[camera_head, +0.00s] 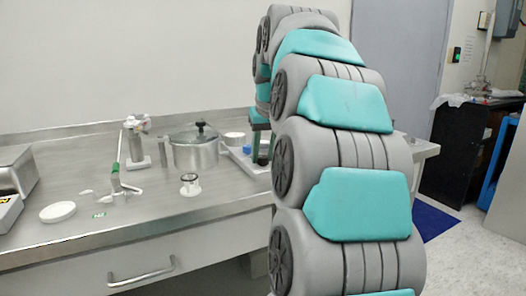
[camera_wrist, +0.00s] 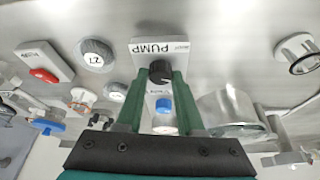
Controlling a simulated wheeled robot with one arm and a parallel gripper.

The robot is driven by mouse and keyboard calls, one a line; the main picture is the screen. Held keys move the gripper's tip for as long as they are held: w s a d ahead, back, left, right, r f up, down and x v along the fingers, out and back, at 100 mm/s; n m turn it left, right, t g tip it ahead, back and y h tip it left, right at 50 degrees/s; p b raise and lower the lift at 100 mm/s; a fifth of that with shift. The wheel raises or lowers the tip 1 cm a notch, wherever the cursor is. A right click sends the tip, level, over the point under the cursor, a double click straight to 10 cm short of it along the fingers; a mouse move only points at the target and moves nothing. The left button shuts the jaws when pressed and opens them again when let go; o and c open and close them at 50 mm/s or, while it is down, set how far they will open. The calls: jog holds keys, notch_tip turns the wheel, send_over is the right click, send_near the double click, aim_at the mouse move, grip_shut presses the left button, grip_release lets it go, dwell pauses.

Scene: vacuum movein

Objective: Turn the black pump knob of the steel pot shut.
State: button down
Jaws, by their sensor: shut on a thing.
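In the wrist view the black pump knob (camera_wrist: 160,71) sits on a white plate (camera_wrist: 152,48) marked "PUMP". My gripper (camera_wrist: 164,73) has two green fingers, one on each side of the knob, shut on it. A blue knob (camera_wrist: 163,105) is on the same white strip, between the fingers and nearer the palm. The steel pot (camera_head: 195,152) with a dark-knobbed lid stands on the bench in the head view, left of my gripper (camera_head: 262,150). My arm hides much of the gripper area there, and the black knob is not clear in that view.
On the steel bench (camera_head: 150,200) are a small jar (camera_head: 190,185), a green-handled tool (camera_head: 116,165), a white dish (camera_head: 58,212) and a grey box (camera_head: 12,180) at left. The wrist view also shows a white plate with a red knob (camera_wrist: 43,75) and a round grey cap (camera_wrist: 95,57).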

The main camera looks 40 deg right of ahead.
jog(key=shift+d+r+n+y+p, duration=0.15)
jog(key=shift+n+y, duration=0.25)
jog(key=shift+n, duration=0.55)
jog(key=shift+a+f+n+y+p, duration=0.15)
jog(key=shift+n+y, duration=0.25)
jog(key=shift+n, duration=0.55)
jog(key=shift+d+r, duration=0.1)
jog(key=c, duration=0.5)
grip_release()
